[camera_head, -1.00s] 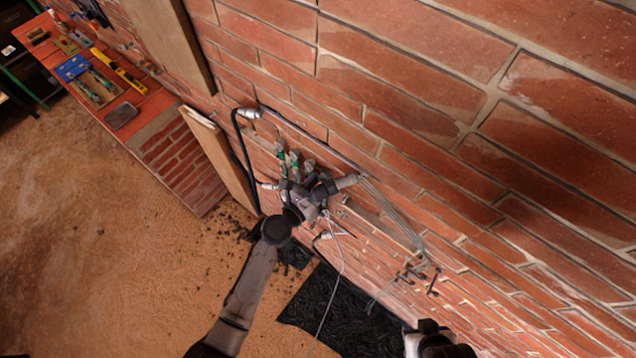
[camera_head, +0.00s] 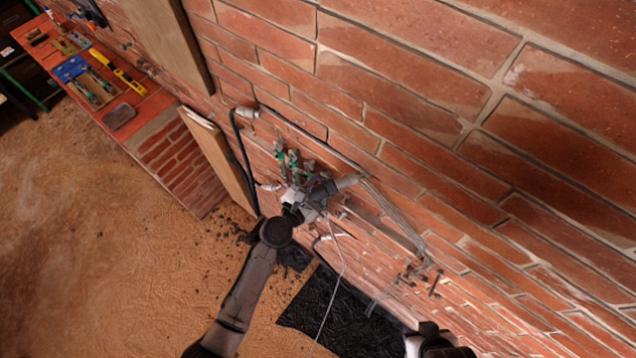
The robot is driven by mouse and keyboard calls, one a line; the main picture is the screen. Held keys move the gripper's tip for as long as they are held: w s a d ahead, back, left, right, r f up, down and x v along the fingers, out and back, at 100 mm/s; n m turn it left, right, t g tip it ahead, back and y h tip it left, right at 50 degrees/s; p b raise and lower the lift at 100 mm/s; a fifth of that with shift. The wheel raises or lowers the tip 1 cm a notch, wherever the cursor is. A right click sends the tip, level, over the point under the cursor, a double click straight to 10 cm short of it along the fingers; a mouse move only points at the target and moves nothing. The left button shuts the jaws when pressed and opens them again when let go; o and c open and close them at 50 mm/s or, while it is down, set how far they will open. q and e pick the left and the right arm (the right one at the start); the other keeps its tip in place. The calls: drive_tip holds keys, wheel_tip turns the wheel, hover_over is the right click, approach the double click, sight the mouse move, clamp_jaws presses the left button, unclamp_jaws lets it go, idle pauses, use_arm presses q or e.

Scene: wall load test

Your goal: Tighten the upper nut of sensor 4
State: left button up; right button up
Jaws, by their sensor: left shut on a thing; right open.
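Several sensors with green parts (camera_head: 280,152) stand in a row on the brick wall. My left gripper (camera_head: 312,186) is against the wall at the lower right end of that row. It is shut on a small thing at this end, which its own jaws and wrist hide. I cannot make out the nut or tell which sensor is number 4. A grey cylinder (camera_head: 347,181) sticks out just right of the gripper. My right gripper (camera_head: 434,344) shows only in part at the bottom edge, away from the sensors; it is open.
A dark hose (camera_head: 236,150) and thin cables (camera_head: 385,205) run along the wall around the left gripper. A wooden board (camera_head: 217,155) leans left of it. A red bench (camera_head: 85,75) with tools is at upper left. Black sheeting (camera_head: 335,310) lies on the sandy floor.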

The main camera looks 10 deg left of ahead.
use_arm(q)
drive_tip(key=o, duration=0.9)
drive_tip(key=shift+o, duration=0.2)
drive_tip(key=shift+s, duration=0.1)
drive_tip(key=b+v, duration=0.1)
drive_tip(key=v, duration=1.2)
drive_tip(key=shift+s+a, duration=0.2)
drive_tip(key=shift+s, duration=0.1)
